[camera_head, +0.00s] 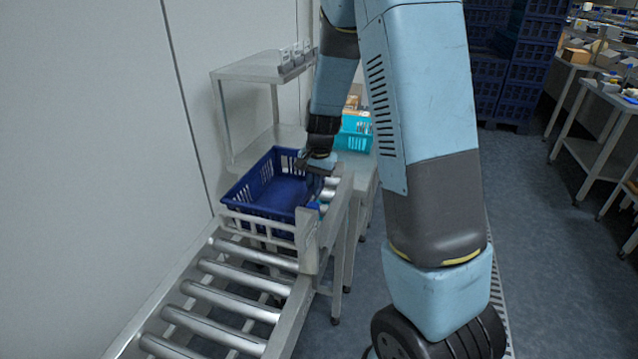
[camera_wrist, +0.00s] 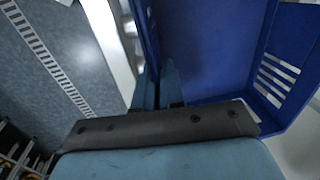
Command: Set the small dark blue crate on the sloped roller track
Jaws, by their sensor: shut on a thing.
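The small dark blue crate (camera_head: 278,191) is at the upper end of the sloped roller track (camera_head: 215,300), behind the pale slatted end bar (camera_head: 258,224). It looks empty and roughly level. My gripper (camera_head: 316,163) is at the crate's right wall, shut on its rim. In the wrist view the fingers (camera_wrist: 158,85) pinch the wall, with the blue crate floor (camera_wrist: 212,45) to their right. I cannot tell whether the crate's underside touches the rollers, as its walls and the end bar hide it.
A steel table with a raised shelf (camera_head: 262,66) stands behind the crate. A turquoise crate (camera_head: 354,133) sits on that table. The wall is close on the left. Stacked dark blue crates (camera_head: 520,70) and other tables (camera_head: 608,135) stand at the right. Open floor lies between.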

